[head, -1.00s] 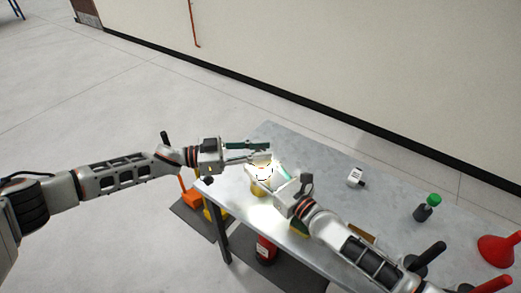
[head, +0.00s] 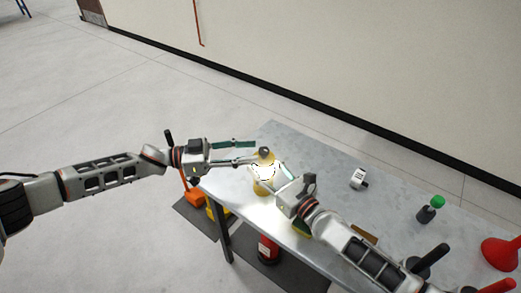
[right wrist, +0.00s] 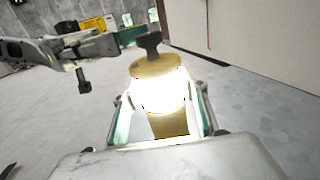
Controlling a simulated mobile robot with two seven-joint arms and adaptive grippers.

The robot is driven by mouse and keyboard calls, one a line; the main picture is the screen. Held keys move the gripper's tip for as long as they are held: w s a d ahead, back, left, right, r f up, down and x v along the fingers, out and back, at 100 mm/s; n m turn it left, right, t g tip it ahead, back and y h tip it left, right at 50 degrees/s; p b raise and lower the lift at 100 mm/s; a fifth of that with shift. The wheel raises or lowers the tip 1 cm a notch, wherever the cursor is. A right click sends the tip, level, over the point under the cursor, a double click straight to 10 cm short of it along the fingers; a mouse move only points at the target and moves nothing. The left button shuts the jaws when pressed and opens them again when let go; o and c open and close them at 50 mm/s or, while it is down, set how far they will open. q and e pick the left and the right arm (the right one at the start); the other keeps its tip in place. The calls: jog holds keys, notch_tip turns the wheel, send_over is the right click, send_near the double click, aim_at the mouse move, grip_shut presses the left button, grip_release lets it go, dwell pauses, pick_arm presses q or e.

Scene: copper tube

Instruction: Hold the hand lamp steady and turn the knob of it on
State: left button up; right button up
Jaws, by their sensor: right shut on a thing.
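The hand lamp (head: 263,173) is upright at the left end of the grey table and glows bright white around its middle. Its body is yellow, with a dark T-shaped knob (right wrist: 150,42) on top in the right wrist view. My right gripper (right wrist: 160,105) is shut on the lamp, one finger on each side. The glare hides part of the contact. My left gripper (head: 247,151) is open and empty, its fingertips just left of the knob. It also shows at the upper left of the right wrist view (right wrist: 83,62), apart from the lamp.
On the table (head: 335,160) are a small white device (head: 359,178), a green-capped bottle (head: 430,208) and a red funnel (head: 499,252). A red extinguisher-like cylinder (head: 268,249) and orange items (head: 194,197) are below. The table's back middle is clear.

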pick_arm(q)
jog(key=s+a, duration=0.1)
jog(key=a, duration=0.6)
pick_arm(e)
jog(key=o, duration=1.4)
jog(key=shift+o, duration=0.2)
